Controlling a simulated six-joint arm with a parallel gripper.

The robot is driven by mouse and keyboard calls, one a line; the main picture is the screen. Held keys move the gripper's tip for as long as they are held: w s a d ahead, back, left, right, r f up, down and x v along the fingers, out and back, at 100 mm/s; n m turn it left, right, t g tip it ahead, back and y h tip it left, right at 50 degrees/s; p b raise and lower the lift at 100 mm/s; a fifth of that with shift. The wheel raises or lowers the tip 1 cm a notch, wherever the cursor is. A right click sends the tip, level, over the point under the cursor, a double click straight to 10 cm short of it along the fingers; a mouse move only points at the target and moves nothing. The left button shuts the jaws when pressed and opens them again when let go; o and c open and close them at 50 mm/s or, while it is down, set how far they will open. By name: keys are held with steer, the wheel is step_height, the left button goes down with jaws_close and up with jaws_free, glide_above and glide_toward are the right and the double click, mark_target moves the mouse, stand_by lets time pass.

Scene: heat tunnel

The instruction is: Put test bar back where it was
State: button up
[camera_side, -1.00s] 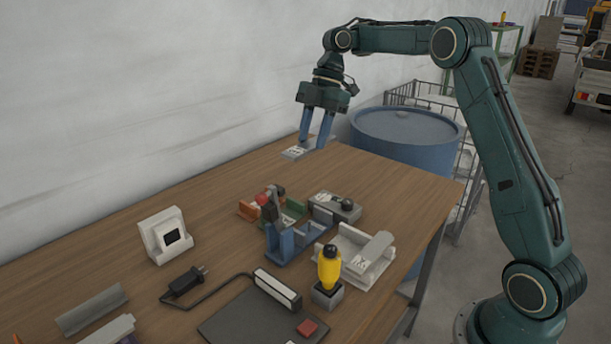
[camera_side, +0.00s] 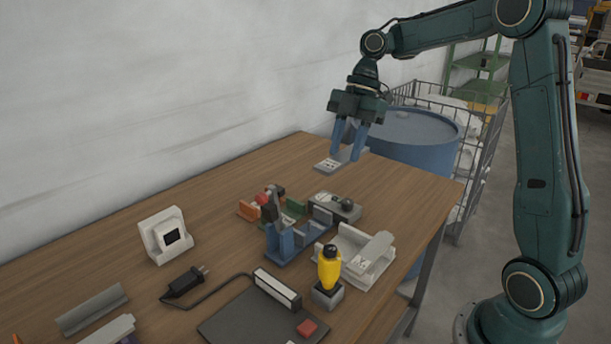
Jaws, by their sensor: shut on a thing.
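My gripper (camera_side: 348,155) is at the far end of the wooden table, fingers pointing down and shut on a light grey bar. The bar (camera_side: 326,166), which I take to be the test bar, has dark marks on its near left end. Its middle is partly hidden by the blue fingers. It is near the table's far right edge; I cannot tell whether it touches the top. A pale cradle-like holder (camera_side: 345,246) with a light bar-shaped piece across its right side stands at the table's right.
On the table (camera_side: 215,215) are a blue clamp-like fixture (camera_side: 285,240), a grey box with a black knob (camera_side: 336,206), a yellow-topped tool (camera_side: 328,268), a white block (camera_side: 166,236) and a black plug (camera_side: 184,283). A blue drum (camera_side: 415,150) stands beyond the edge. The table's far left part is clear.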

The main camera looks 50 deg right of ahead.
steer(key=shift+s, duration=0.1)
step_height(320, 180, down, 16)
stand_by(0.8)
steer(key=shift+f, duration=2.05)
steer(key=shift+f, duration=0.2)
steer(key=o, duration=1.2)
steer(key=shift+f, duration=0.1)
